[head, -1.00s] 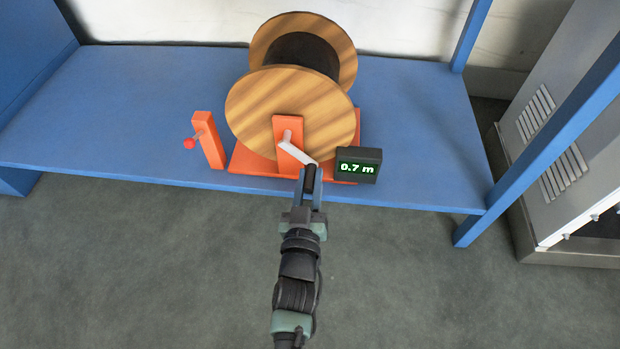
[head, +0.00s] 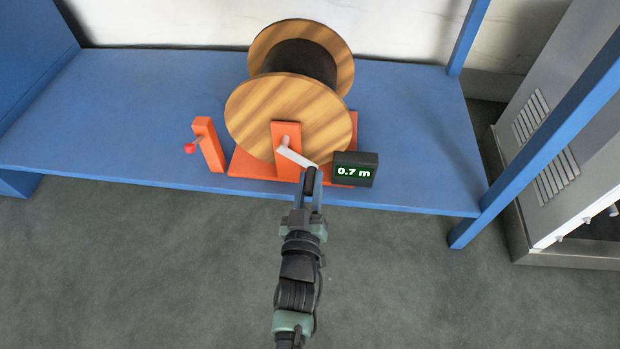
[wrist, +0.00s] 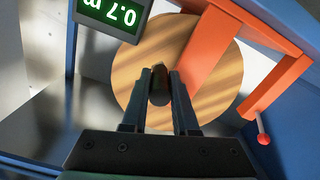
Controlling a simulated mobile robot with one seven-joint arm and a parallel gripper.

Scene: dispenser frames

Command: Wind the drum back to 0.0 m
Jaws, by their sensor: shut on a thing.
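The wooden drum (head: 275,115) with dark cable (head: 302,60) wound on it stands in an orange frame (head: 245,163) on a blue shelf. Its white crank arm (head: 297,157) points down and to the right from the hub. My gripper (head: 311,182) is shut on the dark crank handle (wrist: 160,86) at the end of that arm. In the wrist view the two fingers (wrist: 159,92) stand on either side of the handle, and the drum's wooden face (wrist: 136,64) is behind it. The display (head: 354,170) reads 0.7 m; it shows upside down in the wrist view (wrist: 112,12).
An orange post with a red-knobbed lever (head: 208,145) stands left of the drum. The display box sits close to the right of my gripper. A blue upright (head: 545,120) and a grey cabinet (head: 555,140) are at the right. The shelf (head: 110,115) is clear at the far left.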

